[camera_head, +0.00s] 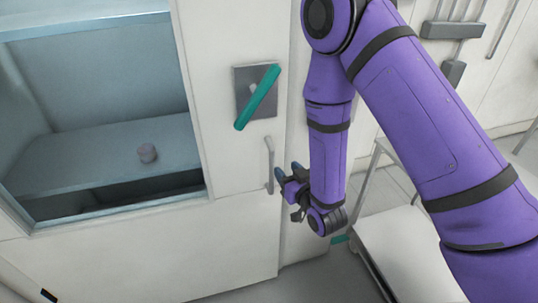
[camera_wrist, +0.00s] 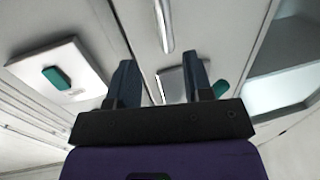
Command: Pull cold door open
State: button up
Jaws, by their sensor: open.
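The cold door (camera_head: 232,140) is a white panel with a large window at its left, and it looks shut. A slim grey vertical bar handle (camera_head: 269,165) is on its right side. Above it, a slanted teal lever (camera_head: 257,97) sits on a grey plate (camera_head: 241,82). My gripper (camera_head: 279,179) is open and empty, just right of the handle's lower end. In the wrist view, the handle (camera_wrist: 164,26) shows beyond and between the fingertips of my gripper (camera_wrist: 160,62). I cannot tell whether either finger touches it.
A pale low table (camera_head: 400,245) is right of my gripper. Grey floor (camera_head: 325,272) is free in front of the door. Grey wall fixtures (camera_head: 453,72) are at upper right.

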aim_at(273, 160)
jog(key=x, duration=1)
jog(key=shift+s+a+f, duration=0.1)
jog(key=shift+a+f, duration=0.2)
jog(key=shift+a, duration=0.15)
grip_shut()
